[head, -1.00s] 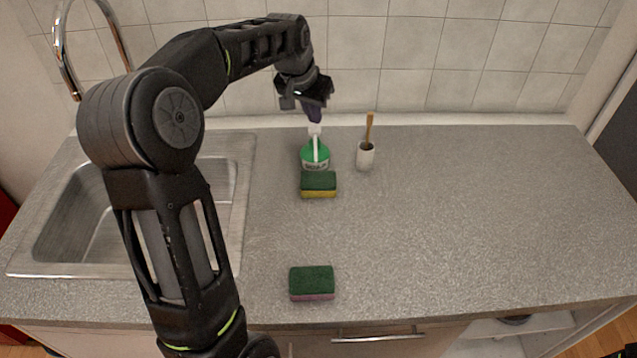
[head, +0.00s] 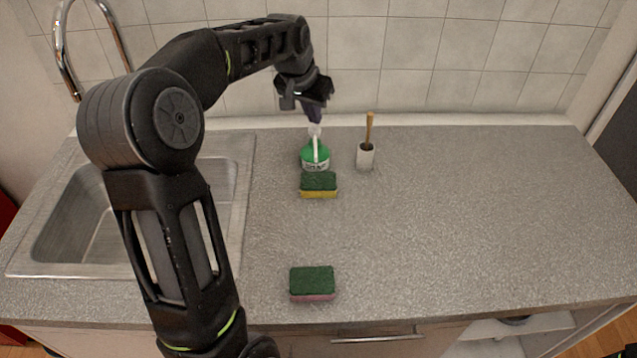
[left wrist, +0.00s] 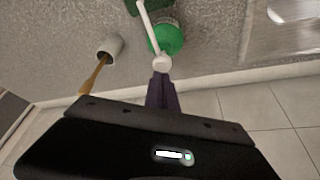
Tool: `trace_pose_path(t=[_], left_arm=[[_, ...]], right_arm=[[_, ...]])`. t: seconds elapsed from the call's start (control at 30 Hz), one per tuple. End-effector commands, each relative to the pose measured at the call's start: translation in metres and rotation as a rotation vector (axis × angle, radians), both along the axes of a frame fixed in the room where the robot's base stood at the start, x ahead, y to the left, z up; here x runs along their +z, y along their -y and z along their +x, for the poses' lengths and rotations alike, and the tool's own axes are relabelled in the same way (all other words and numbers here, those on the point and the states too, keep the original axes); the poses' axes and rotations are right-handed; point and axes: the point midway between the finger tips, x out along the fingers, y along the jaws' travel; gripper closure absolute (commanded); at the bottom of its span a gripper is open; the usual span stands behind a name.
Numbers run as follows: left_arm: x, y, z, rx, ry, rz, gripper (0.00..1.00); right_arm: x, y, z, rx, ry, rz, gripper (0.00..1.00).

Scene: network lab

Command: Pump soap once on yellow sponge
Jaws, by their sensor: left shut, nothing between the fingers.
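The green soap bottle (head: 315,160) with a white pump stands upright on the counter near the back wall. It also shows in the left wrist view (left wrist: 168,38), with its white pump head (left wrist: 161,63) and spout. The yellow sponge (head: 318,186), with a dark green top, lies in front of the bottle, below the spout. My left gripper (head: 315,117) is shut and empty, pointing down just above the pump head. In the left wrist view its fingertips (left wrist: 161,80) are at the pump head; whether they touch it is hard to tell.
A pink sponge (head: 312,284) with a green top lies near the counter's front edge. A white cup (head: 365,157) with a wooden-handled brush stands right of the bottle. The sink (head: 85,235) and faucet (head: 66,50) are at left. The counter's right side (head: 480,210) is clear.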

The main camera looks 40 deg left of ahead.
Motion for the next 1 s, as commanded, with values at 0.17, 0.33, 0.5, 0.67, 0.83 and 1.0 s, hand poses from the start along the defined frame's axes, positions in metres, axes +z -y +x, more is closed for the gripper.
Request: trace_pose_path(t=[0.17,0.33,0.5,0.67,0.83,1.0], left_arm=[[0.0,0.0,0.0,0.0,0.0,0.0,1.0],[0.0,0.0,0.0,0.0,0.0,0.0,1.0],[0.0,0.0,0.0,0.0,0.0,0.0,1.0],[-0.004,0.0,0.0,0.0,0.0,0.0,1.0],[-0.01,0.0,0.0,0.0,-0.001,0.0,1.0],[-0.016,0.0,0.0,0.0,-0.001,0.0,1.0]], right_arm=[[0.0,0.0,0.0,0.0,0.0,0.0,0.64],[0.0,0.0,0.0,0.0,0.0,0.0,0.64],[0.0,0.0,0.0,0.0,0.0,0.0,0.64],[-0.003,0.0,0.0,0.0,0.0,0.0,0.64],[-0.008,0.0,0.0,0.0,0.0,0.0,0.64],[-0.012,0.0,0.0,0.0,0.0,0.0,0.64]])
